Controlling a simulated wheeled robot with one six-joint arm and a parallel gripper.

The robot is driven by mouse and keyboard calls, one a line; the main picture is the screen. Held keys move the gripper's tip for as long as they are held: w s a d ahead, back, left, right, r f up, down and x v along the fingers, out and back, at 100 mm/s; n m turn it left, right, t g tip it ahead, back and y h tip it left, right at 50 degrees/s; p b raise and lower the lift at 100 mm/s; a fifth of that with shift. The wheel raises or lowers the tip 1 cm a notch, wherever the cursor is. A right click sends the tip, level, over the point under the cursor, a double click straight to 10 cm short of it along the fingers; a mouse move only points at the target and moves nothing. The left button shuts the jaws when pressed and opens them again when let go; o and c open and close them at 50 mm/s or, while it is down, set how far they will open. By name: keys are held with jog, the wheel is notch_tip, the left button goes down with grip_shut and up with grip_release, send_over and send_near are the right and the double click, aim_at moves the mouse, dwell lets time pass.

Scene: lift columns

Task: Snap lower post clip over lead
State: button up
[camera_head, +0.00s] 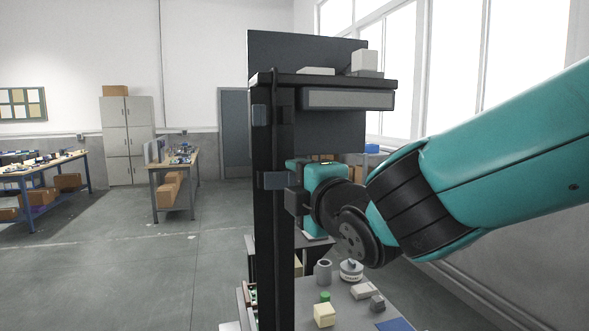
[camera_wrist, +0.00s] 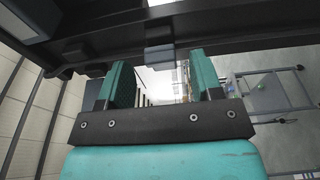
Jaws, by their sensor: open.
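The black post (camera_head: 264,240) of the lift column stands upright in the head view. The lower clip (camera_head: 275,180) is a small blue-grey block on the post at mid height. A thin dark strand, seemingly the lead (camera_head: 275,105), runs down the post's front; I cannot tell whether it lies inside the lower clip. My gripper (camera_wrist: 160,66) is open, its teal fingers apart on either side of a grey block (camera_wrist: 159,56), likely the lower clip, on the dark post. No finger clearly touches it. In the head view my gripper is beside the post, its fingertips partly hidden.
An upper clip (camera_head: 259,115) sits higher on the post. A dark shelf (camera_head: 330,82) with pale boxes juts right above my arm. Below, a grey worktop (camera_head: 345,315) holds a cup, a disc-shaped part and blocks. Open floor lies left of the post.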

jog(key=shift+x, duration=0.95)
jog(key=shift+c, duration=0.4)
jog(key=c, duration=0.9)
jog(key=shift+o, duration=0.2)
jog(key=shift+w+d+n+g+y+p, duration=0.15)
jog(key=shift+w+n+g+y+p, duration=0.15)
jog(key=shift+n+g+y+p, duration=0.45)
jog(key=shift+y, duration=0.25)
jog(key=shift+f, duration=0.1)
